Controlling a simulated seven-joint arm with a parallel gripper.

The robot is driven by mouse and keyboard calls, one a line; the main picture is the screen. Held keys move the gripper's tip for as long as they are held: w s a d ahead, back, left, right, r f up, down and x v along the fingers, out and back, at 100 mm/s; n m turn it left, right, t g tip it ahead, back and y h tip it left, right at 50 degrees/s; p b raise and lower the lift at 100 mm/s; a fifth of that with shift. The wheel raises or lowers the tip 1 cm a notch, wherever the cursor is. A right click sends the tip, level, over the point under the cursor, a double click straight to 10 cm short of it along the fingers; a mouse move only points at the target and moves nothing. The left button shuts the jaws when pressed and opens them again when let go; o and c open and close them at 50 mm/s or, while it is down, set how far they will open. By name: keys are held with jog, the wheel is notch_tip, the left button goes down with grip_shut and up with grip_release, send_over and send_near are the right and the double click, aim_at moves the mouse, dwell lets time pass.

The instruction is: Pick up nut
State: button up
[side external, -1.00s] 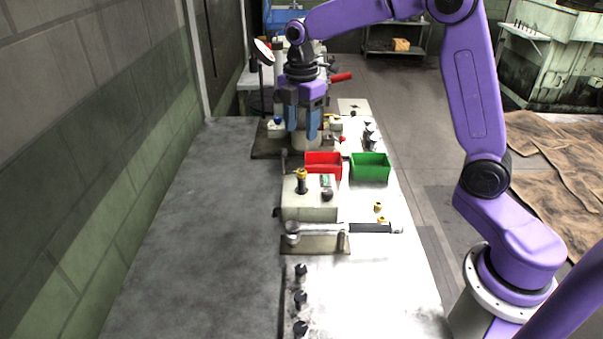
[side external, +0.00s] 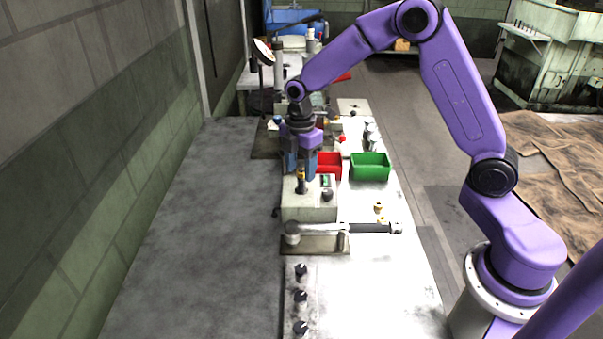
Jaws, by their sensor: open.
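A brass-coloured nut (side external: 301,174) sits on top of a dark upright bolt (side external: 301,187) on the pale block-shaped fixture (side external: 308,210). My gripper (side external: 301,172) points down with its blue fingers open, at the nut's level in the picture. The fingers appear on either side of the nut or just behind it; I cannot tell which. Two more brass-coloured nuts, one farther (side external: 378,208) and one nearer (side external: 382,220), lie on the bench to the right of the fixture.
A red bin (side external: 329,164), partly hidden by my gripper, and a green bin (side external: 370,167) stand behind the fixture. A wrench-like tool with a black handle (side external: 370,228) lies in front. Several dark knobs (side external: 301,297) line the near bench. The grey left tabletop (side external: 190,230) is clear.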

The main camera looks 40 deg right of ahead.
grip_shut()
jog(key=shift+r, duration=0.1)
jog(key=shift+r, duration=0.55)
jog(key=s+d+r, duration=0.1)
jog(key=s+r, duration=1)
jog(key=s, duration=0.3)
jog(key=shift+r, duration=0.35)
